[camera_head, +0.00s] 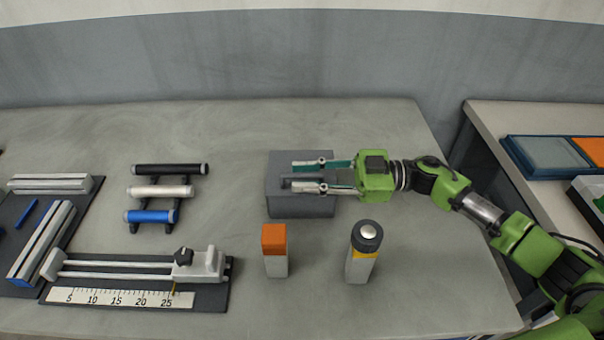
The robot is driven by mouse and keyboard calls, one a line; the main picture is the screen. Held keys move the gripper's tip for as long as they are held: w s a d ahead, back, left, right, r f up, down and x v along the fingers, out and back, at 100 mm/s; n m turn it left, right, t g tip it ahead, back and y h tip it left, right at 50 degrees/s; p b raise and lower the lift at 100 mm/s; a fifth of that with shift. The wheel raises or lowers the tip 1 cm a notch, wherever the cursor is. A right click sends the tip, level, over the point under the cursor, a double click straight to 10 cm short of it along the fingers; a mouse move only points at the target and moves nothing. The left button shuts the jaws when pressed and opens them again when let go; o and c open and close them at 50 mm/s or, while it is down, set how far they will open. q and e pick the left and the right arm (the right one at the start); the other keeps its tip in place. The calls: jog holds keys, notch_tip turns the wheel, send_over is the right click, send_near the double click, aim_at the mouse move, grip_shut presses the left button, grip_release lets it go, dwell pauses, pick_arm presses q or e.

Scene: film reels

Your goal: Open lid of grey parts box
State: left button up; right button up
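The grey parts box (300,207) stands on the grey table behind the middle of the work area. Its lid (284,160) looks closed, though my gripper hides part of the top. My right gripper (292,175) reaches in from the right over the box. Its two fingers are spread apart, with a small grey bar, perhaps the lid's handle, showing between them. I cannot tell whether the fingers touch the box. My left gripper is not in view.
A rack of rods (170,169) and a ruler jig (135,277) lie left. A side table (482,116) with trays is right. The table behind the box is clear.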

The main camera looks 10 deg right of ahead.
jog(key=shift+w+a, duration=0.1)
jog(key=shift+a, duration=0.4)
jog(key=shift+c, duration=0.3)
grip_shut()
